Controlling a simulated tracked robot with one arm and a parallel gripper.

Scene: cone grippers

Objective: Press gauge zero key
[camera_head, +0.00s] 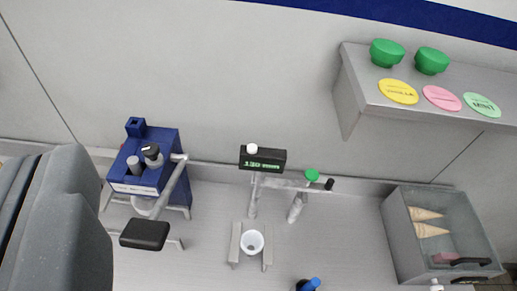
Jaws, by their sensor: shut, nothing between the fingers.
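The gauge (262,160) is a small black box with green lit digits, on a grey stand at the back of the counter, in the middle of the view. A round white key (252,148) sits at its upper edge, left of its middle; it looks like the zero key, but I see no label on it. My gripper (62,165) shows as a large dark grey shape at the left edge, close to the camera. It is shut and empty, and in the picture it is well to the left of the gauge, apart from it. Its lower part is cut off.
A blue machine (165,160) with a black-ended lever (145,234) stands between my gripper and the gauge. A white cup (252,242) sits in a holder below the gauge. A grey bin (410,250) with cones is right, under a shelf (350,85) bearing green knobs.

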